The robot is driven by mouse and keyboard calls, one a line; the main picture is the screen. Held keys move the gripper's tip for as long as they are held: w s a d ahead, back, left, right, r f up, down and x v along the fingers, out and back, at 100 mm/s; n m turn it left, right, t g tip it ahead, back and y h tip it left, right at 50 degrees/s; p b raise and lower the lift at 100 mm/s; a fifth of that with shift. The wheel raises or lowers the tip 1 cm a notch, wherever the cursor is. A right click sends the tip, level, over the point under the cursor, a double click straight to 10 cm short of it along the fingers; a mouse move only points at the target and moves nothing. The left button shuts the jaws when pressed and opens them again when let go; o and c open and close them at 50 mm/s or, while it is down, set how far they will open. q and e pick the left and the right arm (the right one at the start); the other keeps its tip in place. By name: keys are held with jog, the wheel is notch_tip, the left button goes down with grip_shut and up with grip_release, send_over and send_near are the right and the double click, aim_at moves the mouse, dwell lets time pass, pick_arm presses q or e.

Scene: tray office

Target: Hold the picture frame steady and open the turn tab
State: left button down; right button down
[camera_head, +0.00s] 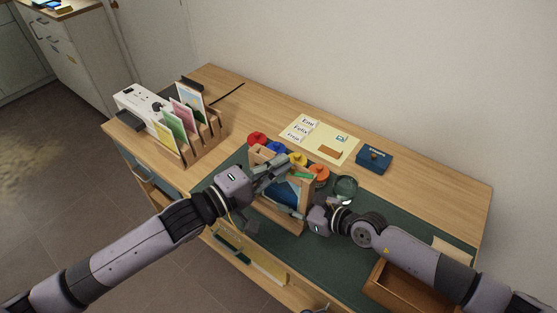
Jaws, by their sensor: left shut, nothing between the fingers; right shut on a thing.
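The picture frame (306,194) has a light wooden border and a dark blue middle. It stands on the green desk mat, partly hidden by my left gripper and arm. My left gripper (282,167) is shut and empty in front of the frame's upper left part. My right gripper (298,214) is shut on the frame at its lower right side. A small green piece (303,175) shows near the frame's top edge; I cannot tell whether it is the turn tab or how it is turned.
Red, blue, yellow and orange round items (320,171) stand right behind the frame. A wooden card rack (205,143) stands left. An open brown box (400,288) is at front right.

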pick_arm(q)
jog(key=shift+s+d+n+t+y, duration=0.15)
jog(key=shift+s+n+t+y, duration=1.1)
jog(key=shift+s+y, duration=0.3)
jog(key=shift+s+d+n+t+y, duration=0.1)
jog(key=shift+s+n+t+y, duration=1.15)
jog(key=shift+y, duration=0.4)
jog(key=shift+s, duration=0.1)
jog(key=s, duration=1)
pick_arm(e)
jog(key=c, duration=1.3)
grip_release()
jog(key=shift+c, duration=0.2)
